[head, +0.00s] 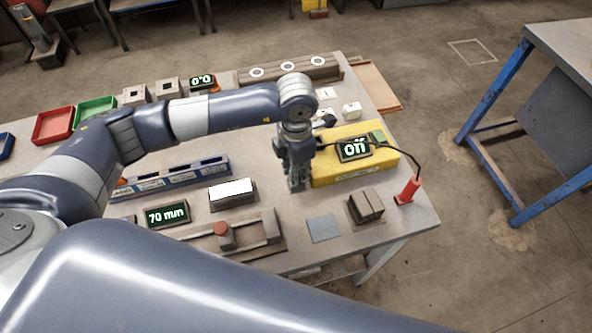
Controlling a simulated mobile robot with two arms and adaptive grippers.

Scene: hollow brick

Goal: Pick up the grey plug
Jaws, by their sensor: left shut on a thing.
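My left gripper (297,181) points down over the table, just left of the yellow block (352,173). It is shut on a small grey piece, which looks like the grey plug; the fingers hide most of it. I cannot tell whether the piece touches the table. My right gripper is not in view.
The yellow block carries a display reading "off", and a black cable runs to a red handle (408,190). Nearby are a grey flat square (324,228), a dark block (366,207), a white-topped block (232,194), a blue rack (176,178), and red (53,124) and green (95,111) trays.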

